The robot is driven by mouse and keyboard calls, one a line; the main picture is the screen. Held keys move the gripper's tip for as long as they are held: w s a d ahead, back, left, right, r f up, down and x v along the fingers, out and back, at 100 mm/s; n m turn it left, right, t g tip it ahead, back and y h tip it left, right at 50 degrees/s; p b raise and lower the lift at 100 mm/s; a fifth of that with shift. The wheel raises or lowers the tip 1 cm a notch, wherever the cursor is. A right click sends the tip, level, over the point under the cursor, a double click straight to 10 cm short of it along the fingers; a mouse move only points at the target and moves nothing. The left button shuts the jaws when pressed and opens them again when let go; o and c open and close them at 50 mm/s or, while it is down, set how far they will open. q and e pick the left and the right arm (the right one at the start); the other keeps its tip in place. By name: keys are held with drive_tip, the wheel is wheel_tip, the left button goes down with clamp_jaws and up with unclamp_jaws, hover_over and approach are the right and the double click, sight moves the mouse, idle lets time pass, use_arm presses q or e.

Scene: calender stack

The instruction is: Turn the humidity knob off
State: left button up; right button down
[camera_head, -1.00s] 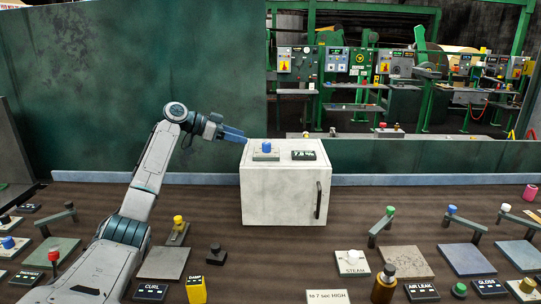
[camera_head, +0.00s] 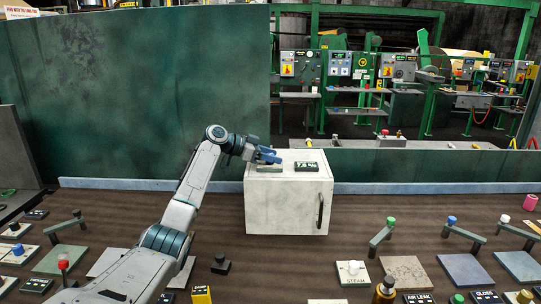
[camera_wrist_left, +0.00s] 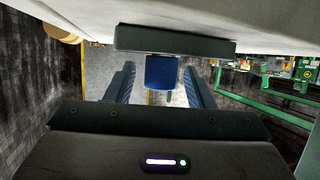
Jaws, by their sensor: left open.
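A white cabinet (camera_head: 283,207) stands on the brown table, with a small display (camera_head: 307,166) reading about 7.8 % on its top. Beside the display is a flat grey plate (camera_head: 264,167). In the left wrist view a blue knob (camera_wrist_left: 161,72) sticks out from the dark plate (camera_wrist_left: 175,40). My left gripper (camera_head: 268,156) is at the knob just above the cabinet top. Its two fingers are open, one on either side of the knob, with visible gaps. In the head view the gripper's blue fingers largely hide the knob. My right gripper is not in view.
Several levers with coloured knobs and flat plates are on the table on both sides, including a green-topped lever (camera_head: 381,236) and a STEAM panel (camera_head: 352,272). A dark green wall (camera_head: 150,95) rises behind.

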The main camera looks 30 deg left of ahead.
use_arm(q)
drive_tip(key=c, duration=0.9)
drive_tip(key=shift+c, duration=0.4)
